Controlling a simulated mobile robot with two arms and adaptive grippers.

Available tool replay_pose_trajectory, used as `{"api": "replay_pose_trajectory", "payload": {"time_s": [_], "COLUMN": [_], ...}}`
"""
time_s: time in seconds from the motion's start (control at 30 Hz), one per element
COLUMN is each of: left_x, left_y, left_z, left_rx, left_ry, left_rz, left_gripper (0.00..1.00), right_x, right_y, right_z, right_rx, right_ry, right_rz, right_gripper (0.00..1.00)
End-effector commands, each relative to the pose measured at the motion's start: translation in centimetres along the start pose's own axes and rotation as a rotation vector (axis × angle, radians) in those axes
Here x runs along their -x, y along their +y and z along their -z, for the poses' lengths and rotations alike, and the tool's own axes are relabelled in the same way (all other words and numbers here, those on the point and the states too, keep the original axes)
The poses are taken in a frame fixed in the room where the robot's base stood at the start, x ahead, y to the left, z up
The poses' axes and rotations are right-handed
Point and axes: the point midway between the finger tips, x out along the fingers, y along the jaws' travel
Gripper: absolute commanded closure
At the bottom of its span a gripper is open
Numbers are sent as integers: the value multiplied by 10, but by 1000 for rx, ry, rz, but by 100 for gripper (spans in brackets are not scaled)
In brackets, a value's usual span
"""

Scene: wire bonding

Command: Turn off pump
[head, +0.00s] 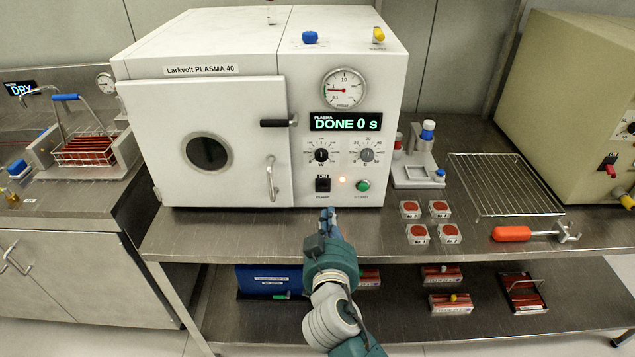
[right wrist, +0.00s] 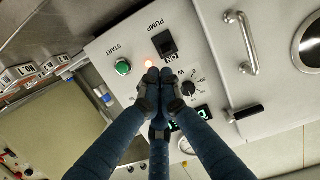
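The pump switch (head: 322,185) is a black rocker on the front of the white plasma cleaner (head: 340,60), marked ON above and PUMP below. In the right wrist view the pump switch (right wrist: 164,43) shows just beyond my fingertips. My right gripper (head: 328,213) is in front of the panel, a little below the switch, and looks apart from it. Its fingers (right wrist: 159,76) are together with nothing between them. The display (head: 346,122) reads DONE 0 s. My left gripper is out of view.
A green start button (head: 362,185) and a lit orange lamp (head: 342,180) sit right of the switch. The chamber door (head: 240,100) with its handle (head: 271,178) is shut to the left.

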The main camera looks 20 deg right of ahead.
Motion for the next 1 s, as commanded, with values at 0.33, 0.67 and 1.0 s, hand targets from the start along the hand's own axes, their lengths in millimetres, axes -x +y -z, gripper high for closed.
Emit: {"api": "replay_pose_trajectory", "payload": {"time_s": [0.33,0.67,1.0], "left_x": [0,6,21], "left_y": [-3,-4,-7], "left_z": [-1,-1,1], "left_rx": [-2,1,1], "left_ry": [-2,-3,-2], "left_rz": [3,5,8], "left_gripper": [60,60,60], "right_x": [-2,-19,-80], "right_y": [-10,-11,-11], "right_z": [23,27,31], "right_rx": [-19,-17,-15], "right_ry": [68,69,67], "right_rz": [13,13,12], "right_gripper": [100,100,100]}}
